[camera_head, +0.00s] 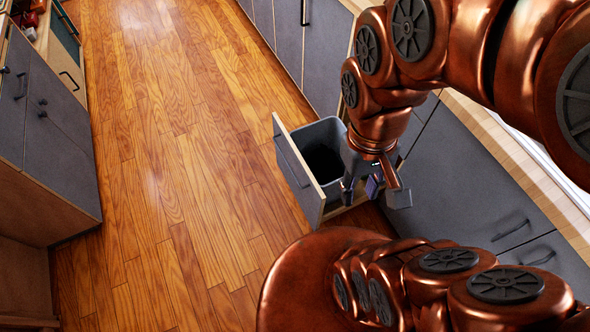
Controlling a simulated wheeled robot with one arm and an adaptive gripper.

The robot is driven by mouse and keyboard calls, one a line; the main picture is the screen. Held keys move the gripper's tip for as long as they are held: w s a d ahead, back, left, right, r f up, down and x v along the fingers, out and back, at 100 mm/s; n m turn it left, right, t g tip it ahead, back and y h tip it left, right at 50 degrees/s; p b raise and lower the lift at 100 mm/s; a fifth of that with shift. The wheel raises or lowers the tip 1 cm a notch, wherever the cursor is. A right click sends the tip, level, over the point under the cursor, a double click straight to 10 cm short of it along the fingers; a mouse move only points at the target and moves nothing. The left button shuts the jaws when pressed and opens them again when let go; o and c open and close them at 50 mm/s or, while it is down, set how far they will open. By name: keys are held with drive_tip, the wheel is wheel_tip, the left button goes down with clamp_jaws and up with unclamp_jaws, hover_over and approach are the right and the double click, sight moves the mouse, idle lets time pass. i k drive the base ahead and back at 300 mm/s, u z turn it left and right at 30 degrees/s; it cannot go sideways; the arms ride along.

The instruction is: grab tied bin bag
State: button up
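A grey bin (318,133) stands in a pulled-out drawer (297,160) under the counter. Its inside is dark, and I cannot tell whether the black area in it (324,163) is the tied bin bag or only shadow. My gripper (373,192) hangs over the right side of the drawer, at the near right edge of the bin. Its fingers are spread apart and no bag shows between them. My arm and gripper cover the right part of the bin and drawer.
Grey cabinets with a wooden counter (506,159) run along the right, beside the drawer. Another grey cabinet (56,130) stands at the left. The wooden floor (185,160) between them is clear.

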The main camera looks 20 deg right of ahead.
sight(326, 166)
drive_tip(key=u, duration=1.85)
drive_tip(key=i, duration=1.1)
drive_tip(key=z, duration=2.55)
